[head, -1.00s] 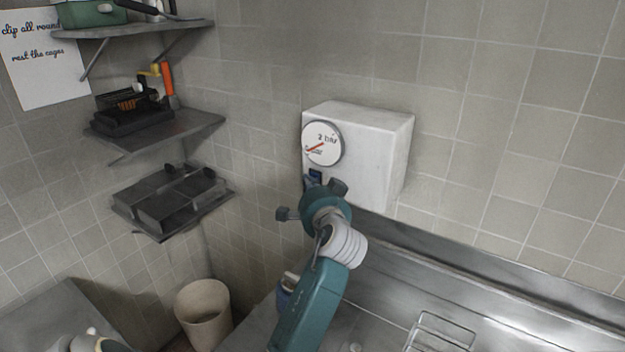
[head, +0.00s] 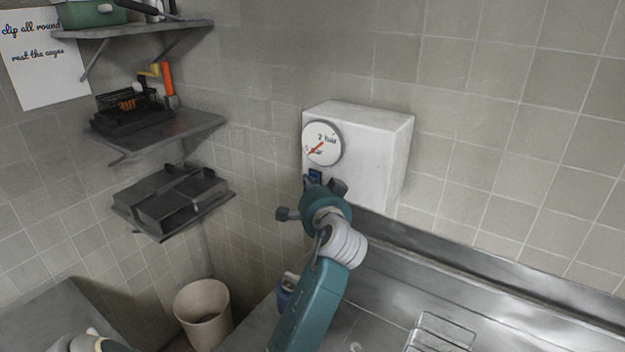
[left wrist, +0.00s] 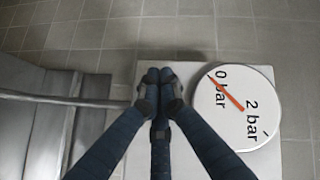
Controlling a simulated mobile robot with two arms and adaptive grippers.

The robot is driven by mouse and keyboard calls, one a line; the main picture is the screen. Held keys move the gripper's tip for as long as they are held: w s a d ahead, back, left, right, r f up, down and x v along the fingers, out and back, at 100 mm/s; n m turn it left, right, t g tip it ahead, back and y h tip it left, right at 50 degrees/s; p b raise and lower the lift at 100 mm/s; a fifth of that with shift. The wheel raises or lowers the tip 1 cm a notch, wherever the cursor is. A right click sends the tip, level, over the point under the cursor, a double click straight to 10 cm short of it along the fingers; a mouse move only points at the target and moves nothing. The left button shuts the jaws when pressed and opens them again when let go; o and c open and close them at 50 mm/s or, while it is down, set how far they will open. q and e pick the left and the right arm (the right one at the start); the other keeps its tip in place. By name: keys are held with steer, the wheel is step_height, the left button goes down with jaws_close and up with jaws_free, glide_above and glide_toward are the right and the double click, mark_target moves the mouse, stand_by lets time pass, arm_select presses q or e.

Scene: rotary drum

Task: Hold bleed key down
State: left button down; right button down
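A white box (head: 385,160) on the tiled wall carries a round gauge (head: 322,143) marked 0 bar and 2 bar. The gauge also shows in the left wrist view (left wrist: 250,85); its red needle points close to 0 bar. A small blue patch (head: 315,174) shows on the box face just below the gauge. My left gripper (head: 313,183) is at the box face, just below the gauge. In the left wrist view its dark fingers (left wrist: 158,76) come together at the tips, with nothing visible between them. I cannot make out the bleed key; the fingers may hide it. My right gripper is not in view.
A metal bench with a raised back edge (head: 480,268) runs below the box, with a wire rack (head: 440,333) on it. A beige bin (head: 203,312) stands at lower left. Shelves with tools and dark trays (head: 175,200) hang on the left wall.

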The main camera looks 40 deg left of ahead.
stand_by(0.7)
arm_select(q)
steer(key=shift+s+d+p, duration=0.15)
steer(key=shift+s+p, duration=0.15)
steer(key=shift+s, duration=0.5)
steer(key=s, duration=0.1)
steer(key=s+p, duration=0.1)
steer(key=s, duration=0.3)
steer(key=shift+d+f+p, duration=0.1)
steer(key=shift+d+p, duration=0.15)
steer(key=shift+p, duration=0.05)
stand_by(1.2)
